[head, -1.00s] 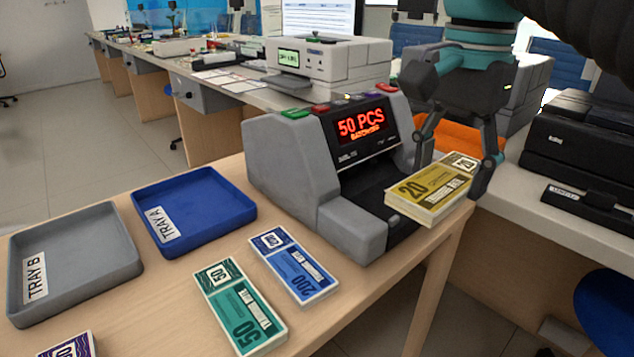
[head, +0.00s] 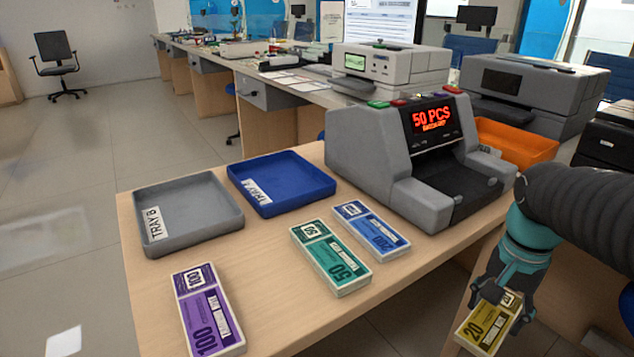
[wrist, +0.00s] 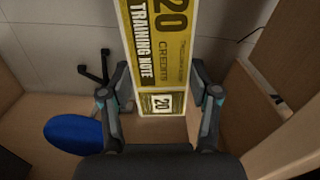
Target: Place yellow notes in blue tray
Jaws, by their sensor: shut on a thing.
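The yellow notes (head: 484,325), a stack marked 20, are held in my gripper (head: 503,297) at the lower right of the head view, off the table's right edge. In the wrist view the yellow notes (wrist: 160,60) stand between the two fingers of my gripper (wrist: 160,105), which is shut on their near end. The blue tray (head: 282,184), labelled Tray A, lies empty on the table, well to the left of my gripper and behind the loose note stacks.
A grey Tray B (head: 188,212) sits left of the blue tray. Purple (head: 208,312), green (head: 331,257) and blue (head: 371,230) note stacks lie in front on the table (head: 270,275). The counting machine (head: 420,160) stands between the blue tray and my arm. An orange bin (head: 517,142) is behind.

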